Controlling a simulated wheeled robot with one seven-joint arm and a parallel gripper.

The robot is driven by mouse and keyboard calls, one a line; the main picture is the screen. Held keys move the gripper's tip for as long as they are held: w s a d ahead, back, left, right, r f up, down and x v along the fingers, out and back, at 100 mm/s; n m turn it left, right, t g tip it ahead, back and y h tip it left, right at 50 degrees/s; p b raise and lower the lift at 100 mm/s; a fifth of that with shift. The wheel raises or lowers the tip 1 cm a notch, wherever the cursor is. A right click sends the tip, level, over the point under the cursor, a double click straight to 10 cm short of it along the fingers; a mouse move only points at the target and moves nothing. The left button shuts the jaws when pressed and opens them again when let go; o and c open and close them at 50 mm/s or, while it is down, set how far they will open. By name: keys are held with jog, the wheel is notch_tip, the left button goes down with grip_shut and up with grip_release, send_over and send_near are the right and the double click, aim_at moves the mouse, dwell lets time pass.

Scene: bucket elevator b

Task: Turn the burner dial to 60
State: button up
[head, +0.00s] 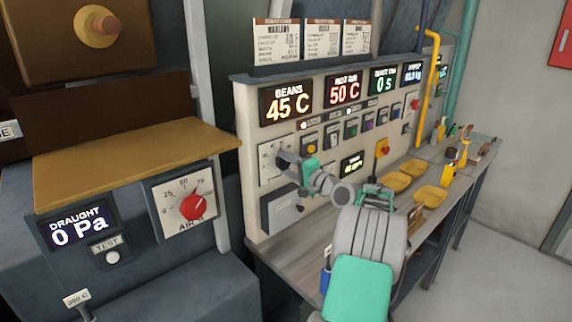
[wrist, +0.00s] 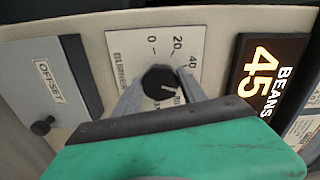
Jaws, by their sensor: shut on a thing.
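The burner dial is a black round knob (wrist: 160,82) on a white plate (wrist: 126,45) marked BURNER, with 0, 20 and 40 readable in the wrist view. My gripper (wrist: 158,88) is shut on the knob, one grey finger on each side. A pale mark on the knob points to the lower right, past 40. The lower marks of the scale are partly hidden by the fingers, so I cannot read the exact setting. In the head view my gripper (head: 284,162) reaches the burner plate (head: 267,165) on the cream panel, and hides the knob.
The BEANS display (head: 286,103) reads 45 C above the plate. A grey OFFSET box (head: 284,210) sits below it. A red air dial (head: 193,207) is on the dark unit at left. Yellow trays (head: 397,182) lie on the bench at right.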

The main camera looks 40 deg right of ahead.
jog(key=o, duration=1.3)
jog(key=shift+o, duration=0.2)
jog(key=shift+s+f, duration=0.1)
jog(key=shift+s, duration=0.25)
jog(key=s+b, duration=0.2)
jog(key=s, duration=0.5)
jog(key=shift+d, duration=0.1)
